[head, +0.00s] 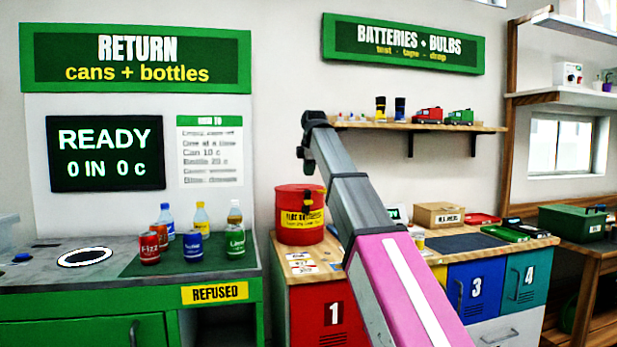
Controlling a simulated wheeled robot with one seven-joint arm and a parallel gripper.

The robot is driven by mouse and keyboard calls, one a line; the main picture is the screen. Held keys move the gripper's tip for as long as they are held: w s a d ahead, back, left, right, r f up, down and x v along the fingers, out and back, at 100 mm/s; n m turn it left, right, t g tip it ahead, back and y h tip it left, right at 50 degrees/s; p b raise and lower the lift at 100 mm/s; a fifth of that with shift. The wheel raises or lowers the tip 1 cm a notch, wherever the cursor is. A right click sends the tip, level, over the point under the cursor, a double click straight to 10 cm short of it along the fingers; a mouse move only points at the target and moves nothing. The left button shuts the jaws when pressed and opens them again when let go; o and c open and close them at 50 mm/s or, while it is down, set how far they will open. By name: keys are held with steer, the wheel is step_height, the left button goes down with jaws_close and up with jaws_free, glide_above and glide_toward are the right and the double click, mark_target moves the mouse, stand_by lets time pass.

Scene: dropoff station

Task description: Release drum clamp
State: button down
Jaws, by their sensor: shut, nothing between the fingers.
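The red drum (288,228) stands on the left end of the wooden-topped counter, with a yellow label on its front. A small dark and yellow part (307,202) shows at its upper right front; I cannot tell for certain whether it is the clamp. My arm reaches up and forward from the lower right, and its dark wrist bends down over the drum. My gripper (308,172) appears small, pointing down just above the drum's rim, shut and empty. Whether it touches the drum is too small to tell.
Bottles and cans, including a red can (149,248), stand on the return counter at left, beside a round white-rimmed opening (85,257). A wall shelf (420,127) with small items hangs behind my arm. A cardboard box (438,215) and trays sit right of the arm.

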mark_target(305, 203)
steer(key=x, duration=1.2)
steer(key=shift+r, duration=0.1)
steer(key=shift+s, duration=0.15)
steer(key=shift+s+f+t, duration=0.1)
steer(key=shift+f+t, duration=0.1)
steer(key=shift+t, duration=0.2)
steer(key=shift+s+d+f, duration=0.1)
steer(key=shift+f, duration=0.05)
steer(key=f+t, duration=0.1)
steer(key=s+f+t+y, duration=0.1)
steer(key=t, duration=0.1)
steer(key=f+t, duration=0.2)
steer(key=shift+s+d+y, duration=0.2)
steer(key=shift+s+y, duration=0.1)
steer(key=shift+y, duration=0.1)
stand_by(0.3)
